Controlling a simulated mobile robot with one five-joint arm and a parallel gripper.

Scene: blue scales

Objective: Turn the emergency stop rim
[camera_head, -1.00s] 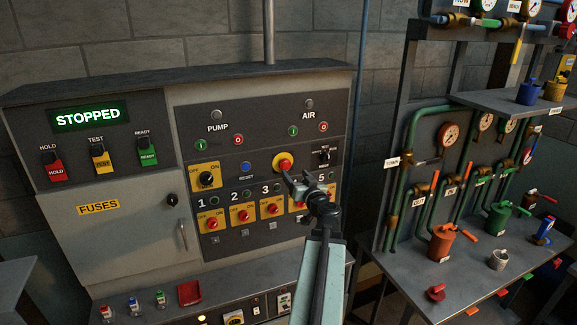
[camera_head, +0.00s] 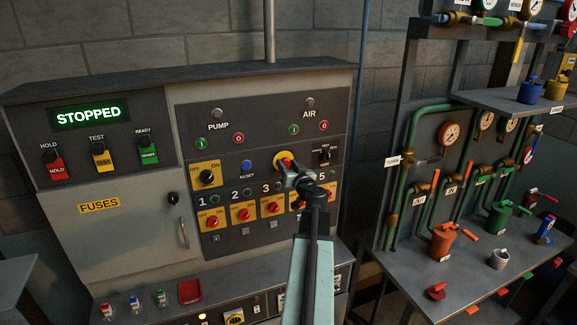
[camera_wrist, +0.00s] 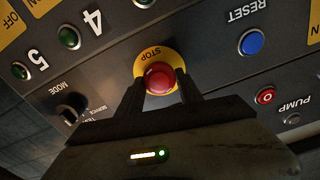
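The emergency stop is a red mushroom button (camera_wrist: 159,78) on a yellow disc marked STOP (camera_wrist: 150,54), on the dark control panel. The wrist view shows the panel upside down. My gripper (camera_wrist: 159,92) has its two dark fingers apart, one on each side of the red button. I cannot tell whether the fingers touch its rim. In the head view my gripper (camera_head: 288,172) is in front of the stop and hides most of the red button; part of the yellow disc (camera_head: 283,156) shows above it. A green STOPPED display (camera_head: 91,114) is lit at upper left.
The blue RESET button (camera_head: 246,166) is left of the stop, and the black MODE switch (camera_head: 324,155) is right of it. Yellow-plated rotary switches (camera_head: 242,214) run below. A bench with valves and cans (camera_head: 443,241) stands at right.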

